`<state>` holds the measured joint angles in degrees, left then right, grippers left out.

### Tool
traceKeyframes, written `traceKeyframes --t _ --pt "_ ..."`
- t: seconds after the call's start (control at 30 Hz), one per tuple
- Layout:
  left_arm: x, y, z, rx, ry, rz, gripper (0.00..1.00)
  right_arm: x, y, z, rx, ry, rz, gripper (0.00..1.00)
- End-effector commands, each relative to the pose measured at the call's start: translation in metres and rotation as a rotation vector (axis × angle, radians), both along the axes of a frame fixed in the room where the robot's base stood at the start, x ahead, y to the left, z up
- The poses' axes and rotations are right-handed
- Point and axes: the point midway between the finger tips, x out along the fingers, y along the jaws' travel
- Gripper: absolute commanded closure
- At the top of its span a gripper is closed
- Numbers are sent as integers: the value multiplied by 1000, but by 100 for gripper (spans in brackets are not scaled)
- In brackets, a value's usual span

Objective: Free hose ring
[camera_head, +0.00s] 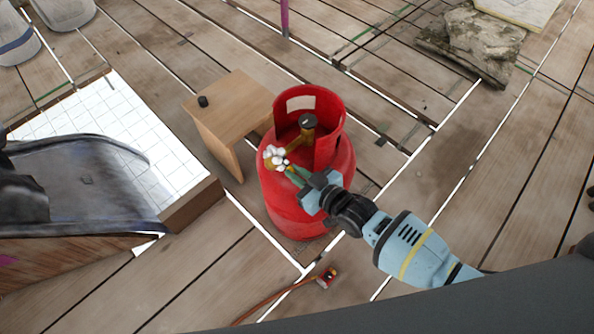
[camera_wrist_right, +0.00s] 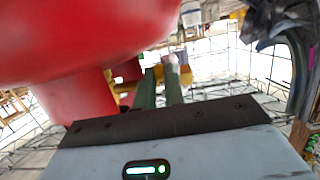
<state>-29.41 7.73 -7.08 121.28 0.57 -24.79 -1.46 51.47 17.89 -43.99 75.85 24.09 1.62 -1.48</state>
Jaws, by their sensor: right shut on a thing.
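A red gas cylinder (camera_head: 300,215) stands upright on the plank floor, with a collar open towards me. A brass valve (camera_head: 309,133) with a dark knob sits inside the collar. A small ring with pale lobes and brass (camera_head: 272,154) is at the collar's left front, which I take for the hose ring. My right gripper (camera_head: 288,170) reaches it from the lower right and is shut on it. In the right wrist view my green fingertips (camera_wrist_right: 160,85) have a pale piece (camera_wrist_right: 172,62) at their ends; the exact contact is hard to see. My left gripper is not in view.
A hose with a red and brass end (camera_head: 327,278) lies on the floor in front. A small wooden table (camera_head: 235,105) with a black cap (camera_head: 203,101) stands behind left. A tiled platform (camera_head: 140,140) is at left. Stones (camera_head: 478,40) lie back right.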

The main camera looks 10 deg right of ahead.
Motion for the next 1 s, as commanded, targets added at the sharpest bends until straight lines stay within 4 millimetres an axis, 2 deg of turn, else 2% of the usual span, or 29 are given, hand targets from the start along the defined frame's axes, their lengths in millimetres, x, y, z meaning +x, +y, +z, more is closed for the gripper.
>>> traceKeyframes --t 0.27,0.3,0.43,0.77,1.0 --pt "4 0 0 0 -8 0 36 0 0 -1 1 1 0 100" --pt "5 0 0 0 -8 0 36 0 0 -1 1 1 0 84" --pt "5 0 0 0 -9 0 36 0 0 -1 0 0 0 67" --pt "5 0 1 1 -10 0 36 -2 -2 0 0 0 0 67" --pt "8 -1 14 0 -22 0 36 -27 -20 10 -1 -2 0 67"
